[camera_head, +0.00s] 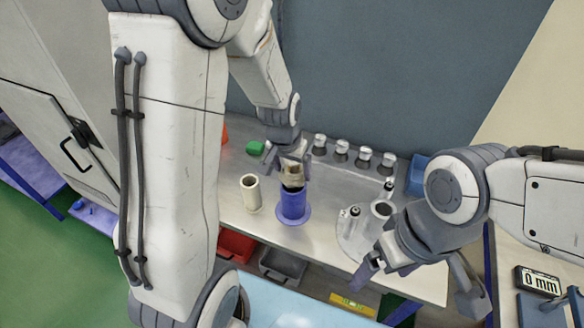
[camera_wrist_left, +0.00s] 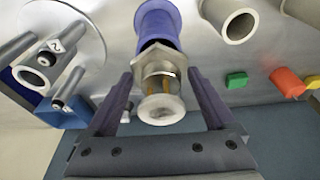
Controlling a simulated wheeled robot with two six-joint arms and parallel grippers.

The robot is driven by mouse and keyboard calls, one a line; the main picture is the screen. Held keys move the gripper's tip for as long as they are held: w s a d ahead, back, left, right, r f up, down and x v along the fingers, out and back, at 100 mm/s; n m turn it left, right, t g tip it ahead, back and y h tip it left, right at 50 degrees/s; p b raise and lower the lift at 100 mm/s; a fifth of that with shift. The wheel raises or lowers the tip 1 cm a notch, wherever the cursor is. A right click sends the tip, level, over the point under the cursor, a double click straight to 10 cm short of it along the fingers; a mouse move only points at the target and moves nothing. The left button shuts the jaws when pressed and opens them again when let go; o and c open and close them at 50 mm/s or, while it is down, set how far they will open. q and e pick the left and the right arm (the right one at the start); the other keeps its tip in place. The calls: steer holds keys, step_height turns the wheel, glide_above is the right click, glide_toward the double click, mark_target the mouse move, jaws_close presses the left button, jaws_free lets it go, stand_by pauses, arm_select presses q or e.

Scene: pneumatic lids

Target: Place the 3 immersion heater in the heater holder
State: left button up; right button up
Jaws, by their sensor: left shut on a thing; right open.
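My left gripper (camera_head: 292,160) is shut on an immersion heater with a metal hex nut and a white round end; the heater (camera_wrist_left: 160,85) sits between the two fingers in the left wrist view. The heater is at the mouth of a blue-purple upright cylinder (camera_head: 293,205), which also shows in the wrist view (camera_wrist_left: 157,22). I cannot tell how deep its hidden end reaches into it. My right gripper (camera_head: 420,287) is open and empty, over the front right of the table. I cannot tell for sure which fixture is the heater holder.
A cream hollow cylinder (camera_head: 251,193) stands left of the blue one. Several metal-topped cylinders (camera_head: 341,150) line the back. A round plate with grey tubes (camera_head: 350,238) is at the right. A green block (camera_head: 255,148) lies at the back left. Bins (camera_head: 283,265) hang below the front edge.

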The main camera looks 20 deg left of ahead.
arm_select(q)
steer(key=shift+f+b, duration=0.4)
steer(key=shift+f, duration=0.15)
steer(key=o, duration=1.1)
steer(key=shift+r, duration=0.25)
steer(key=v, duration=1.2)
steer(key=shift+r, duration=0.4)
